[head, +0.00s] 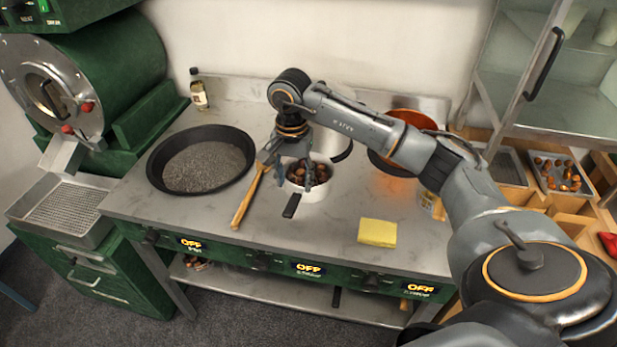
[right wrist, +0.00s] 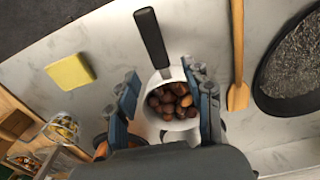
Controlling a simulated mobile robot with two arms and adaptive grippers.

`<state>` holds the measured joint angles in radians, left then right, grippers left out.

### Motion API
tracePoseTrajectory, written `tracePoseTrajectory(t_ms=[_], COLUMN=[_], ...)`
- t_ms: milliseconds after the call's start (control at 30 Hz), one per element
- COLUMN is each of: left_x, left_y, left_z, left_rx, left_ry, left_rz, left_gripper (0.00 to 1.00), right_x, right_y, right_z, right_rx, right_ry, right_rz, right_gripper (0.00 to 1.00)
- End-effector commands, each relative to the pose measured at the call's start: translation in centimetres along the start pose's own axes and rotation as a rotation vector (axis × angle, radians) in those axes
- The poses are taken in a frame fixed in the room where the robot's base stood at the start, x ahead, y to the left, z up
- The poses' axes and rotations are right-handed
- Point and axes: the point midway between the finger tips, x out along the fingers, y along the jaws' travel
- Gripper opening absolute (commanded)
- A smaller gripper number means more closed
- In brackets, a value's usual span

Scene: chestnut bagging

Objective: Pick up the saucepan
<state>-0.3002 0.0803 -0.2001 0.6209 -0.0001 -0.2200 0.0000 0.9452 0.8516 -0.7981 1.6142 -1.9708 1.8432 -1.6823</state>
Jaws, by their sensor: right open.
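The saucepan (head: 306,193) is a small white pot with a black handle (head: 291,206) pointing toward the front of the counter. It holds several brown chestnuts. My right gripper (head: 290,168) is over it from above, with its fingers apart. In the right wrist view the saucepan (right wrist: 180,125) lies between the open fingers of the gripper (right wrist: 164,80), and its handle (right wrist: 150,38) points up the picture. I cannot tell whether the fingers touch the pot. My left gripper is not in view.
A wooden spatula (head: 249,197) lies just left of the saucepan. A wide black pan (head: 150,178) stands further left. A yellow sponge (head: 377,232) lies at the front right. A copper-coloured pan (head: 405,116) is behind my right arm. A bottle (head: 199,94) stands at the back.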

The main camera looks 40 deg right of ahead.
Motion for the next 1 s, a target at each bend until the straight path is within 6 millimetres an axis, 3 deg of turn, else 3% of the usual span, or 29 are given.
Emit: tracePoseTrajectory(t_ms=[267,433,600,867,1000], left_x=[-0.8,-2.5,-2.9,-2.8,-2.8], left_y=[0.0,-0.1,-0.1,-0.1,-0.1], left_z=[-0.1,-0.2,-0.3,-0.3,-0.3], left_rx=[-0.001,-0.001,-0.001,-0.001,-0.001], left_ry=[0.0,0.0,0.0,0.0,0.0], left_rz=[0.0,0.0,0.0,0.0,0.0], left_gripper=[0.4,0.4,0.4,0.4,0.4], right_x=[2.2,4.4,6.6,7.1,7.1], right_y=[0.0,0.2,0.1,0.1,0.1], right_z=[0.0,-0.2,-0.3,-0.3,-0.3], right_rx=[0.0,0.0,0.0,-0.001,0.0], right_ry=[-0.002,-0.005,-0.002,0.0,0.0], right_rz=[0.0,0.002,-0.001,-0.002,-0.002], right_gripper=[0.51,0.51,0.51,0.51,0.27])
